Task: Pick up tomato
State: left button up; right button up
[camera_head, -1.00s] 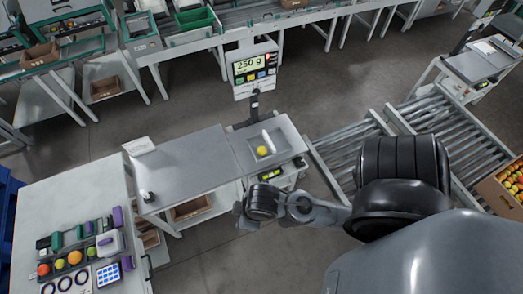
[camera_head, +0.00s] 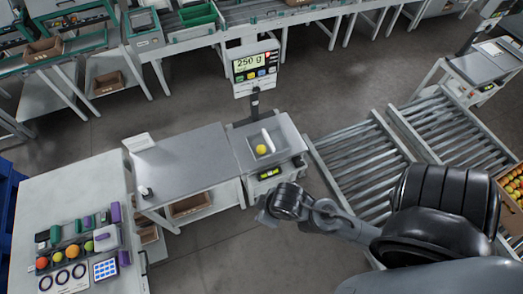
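A small yellow tomato (camera_head: 261,149) lies beside a white cylindrical item (camera_head: 268,138) in a shallow tray on the weighing scale (camera_head: 284,129). More tomatoes sit in a row on the left table: a red one (camera_head: 41,263), an orange one (camera_head: 73,251) and a green one (camera_head: 89,246). My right arm reaches in from the lower right. Its gripper (camera_head: 264,212) is in front of and below the scale, apart from the tomato. The fingers are too small and dark to tell open from shut. My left gripper is not in view.
A display reading 250 g (camera_head: 255,66) stands behind the scale. A grey bench (camera_head: 183,165) adjoins it on the left. The left table (camera_head: 55,200) holds tools and rings. Roller conveyors (camera_head: 358,155) run to the right, with a cardboard box of tomatoes (camera_head: 507,205) at the edge.

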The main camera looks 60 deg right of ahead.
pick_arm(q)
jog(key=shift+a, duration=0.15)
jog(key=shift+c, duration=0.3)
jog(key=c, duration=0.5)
